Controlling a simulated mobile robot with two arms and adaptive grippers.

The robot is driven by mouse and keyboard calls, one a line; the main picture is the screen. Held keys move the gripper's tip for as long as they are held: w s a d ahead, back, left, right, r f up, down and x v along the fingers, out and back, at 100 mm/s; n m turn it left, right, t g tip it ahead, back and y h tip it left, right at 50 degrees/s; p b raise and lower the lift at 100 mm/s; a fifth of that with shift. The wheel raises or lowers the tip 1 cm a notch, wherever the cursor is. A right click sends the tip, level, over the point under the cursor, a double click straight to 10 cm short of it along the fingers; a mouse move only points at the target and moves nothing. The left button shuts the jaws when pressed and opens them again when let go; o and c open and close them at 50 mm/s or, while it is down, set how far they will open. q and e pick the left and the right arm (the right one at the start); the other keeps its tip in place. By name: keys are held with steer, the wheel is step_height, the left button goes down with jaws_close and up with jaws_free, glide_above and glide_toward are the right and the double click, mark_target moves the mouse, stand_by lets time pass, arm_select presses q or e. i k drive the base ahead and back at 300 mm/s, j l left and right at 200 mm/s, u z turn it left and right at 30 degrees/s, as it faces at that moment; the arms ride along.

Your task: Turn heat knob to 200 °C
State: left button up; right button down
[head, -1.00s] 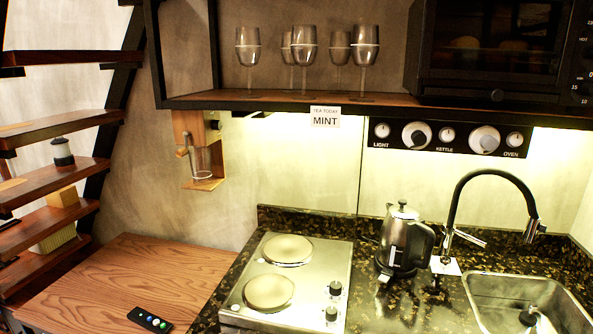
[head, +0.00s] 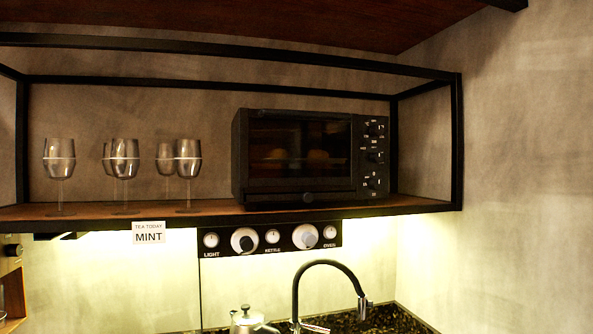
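The black oven (head: 297,157) stands on the wooden shelf. Its dark glass door is shut, and blurred round shapes show behind it. Its control column (head: 373,157) on the right side has several small dark knobs with white markings. The markings are too small to read, so I cannot tell which knob is the heat knob or where it points. Neither of my grippers shows in the head view.
Several wine glasses (head: 123,159) stand on the shelf (head: 80,216) left of the oven. Below hangs a switch panel (head: 272,238) labelled light, kettle and oven. A black tap (head: 330,264) and a kettle (head: 246,320) are lower down. Bare wall is at right.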

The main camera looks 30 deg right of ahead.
mark_target(376, 131)
steer(key=z, duration=1.4)
